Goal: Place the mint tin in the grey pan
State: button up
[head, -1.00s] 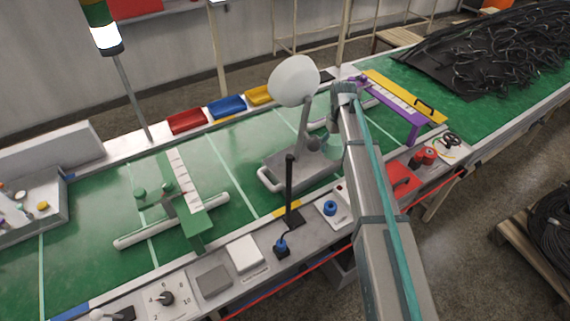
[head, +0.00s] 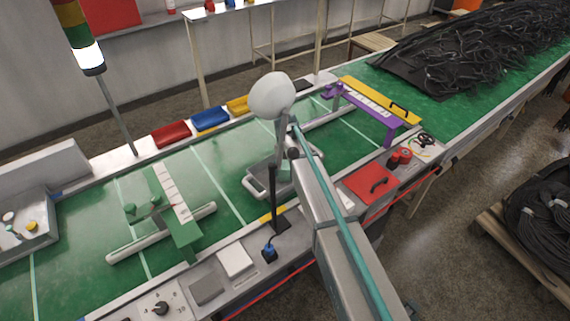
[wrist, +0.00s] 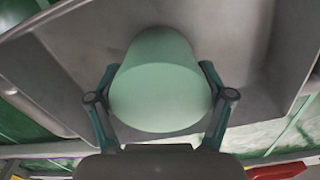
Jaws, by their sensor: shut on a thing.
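The mint tin (wrist: 160,85) is a pale green rounded piece in the wrist view. My gripper (wrist: 158,76) is shut on it, with one dark teal finger on each side. The grey pan (wrist: 258,95) fills much of the wrist view around and behind the tin, its walls and rim showing. The tin is over or inside the pan; I cannot tell if it touches the floor.
A white-headed lamp (head: 272,96) rises close by the pan. A black post (head: 274,197) stands on the near edge. A purple and yellow stand (head: 372,108) is to the right, a green fixture (head: 178,212) to the left.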

aim_at(285, 163)
jog(key=shift+f, duration=0.2)
jog(key=o, duration=1.2)
jog(key=shift+r, duration=0.15)
jog(key=shift+r+b, duration=1.2)
jog(key=shift+r, duration=2.6)
